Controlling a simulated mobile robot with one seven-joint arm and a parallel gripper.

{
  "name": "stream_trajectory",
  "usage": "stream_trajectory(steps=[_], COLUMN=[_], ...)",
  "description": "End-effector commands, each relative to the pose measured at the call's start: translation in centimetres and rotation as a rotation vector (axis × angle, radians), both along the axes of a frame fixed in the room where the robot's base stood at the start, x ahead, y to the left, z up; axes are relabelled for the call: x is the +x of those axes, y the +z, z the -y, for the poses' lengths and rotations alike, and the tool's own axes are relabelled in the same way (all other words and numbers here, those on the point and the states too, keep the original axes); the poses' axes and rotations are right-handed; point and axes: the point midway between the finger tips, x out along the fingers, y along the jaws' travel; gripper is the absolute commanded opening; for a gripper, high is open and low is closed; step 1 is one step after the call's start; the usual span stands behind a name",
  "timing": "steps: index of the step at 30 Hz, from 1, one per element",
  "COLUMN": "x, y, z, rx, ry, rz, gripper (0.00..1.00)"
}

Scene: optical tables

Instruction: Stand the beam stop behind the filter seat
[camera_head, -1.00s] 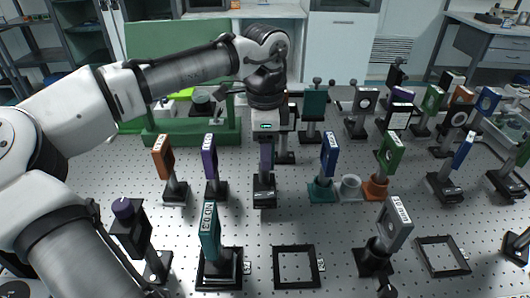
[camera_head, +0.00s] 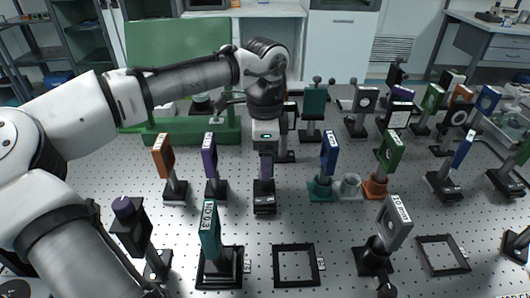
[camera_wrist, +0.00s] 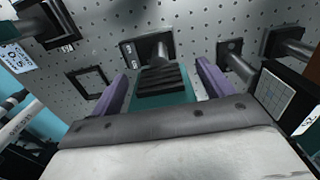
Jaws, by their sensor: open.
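My gripper (camera_head: 264,178) points down at the middle of the table. In the wrist view its two purple fingers (camera_wrist: 161,75) are apart, one on each side of a teal block with a black ridged face (camera_wrist: 162,82), which I take to be the beam stop. Its post and black base (camera_head: 264,204) stand on the table below my gripper; I cannot tell whether the fingers touch it. A teal ND 0.3 filter (camera_head: 210,232) stands upright in a black square frame (camera_head: 236,281) at the front. A similar empty frame (camera_head: 297,283) lies to its right; which one is the filter seat is not clear.
An orange mount (camera_head: 163,158) and a purple mount (camera_head: 210,160) stand close left of my gripper. A blue mount (camera_head: 329,155) and a green mount (camera_head: 390,153) stand to the right. A grey mount (camera_head: 396,225) and another empty frame (camera_head: 443,255) are at front right.

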Motion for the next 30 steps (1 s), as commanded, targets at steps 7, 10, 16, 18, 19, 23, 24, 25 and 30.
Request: stream_trajectory(steps=[7, 10, 16, 18, 19, 23, 24, 25, 30], x=[0.1, 0.1, 0.1, 0.0, 0.0, 0.0, 0.0, 0.0, 0.0], y=[1.9, 4.1, 8.5, 9.7, 10.2, 11.6, 11.9, 12.0, 12.3], z=[0.1, 0.1, 0.1, 0.1, 0.1, 0.0, 0.0, 0.0, 0.0], rx=[-0.002, -0.003, -0.003, -0.004, -0.003, -0.001, -0.001, -0.001, 0.0], ry=[0.0, 0.0, -0.001, -0.001, -0.001, -0.001, -0.002, -0.001, -0.001], rz=[0.002, 0.002, 0.001, 0.0, 0.0, -0.001, -0.001, -0.001, -0.002], gripper=[0.8, 0.8, 0.8, 0.8, 0.8, 0.8, 0.8, 0.8, 0.8])
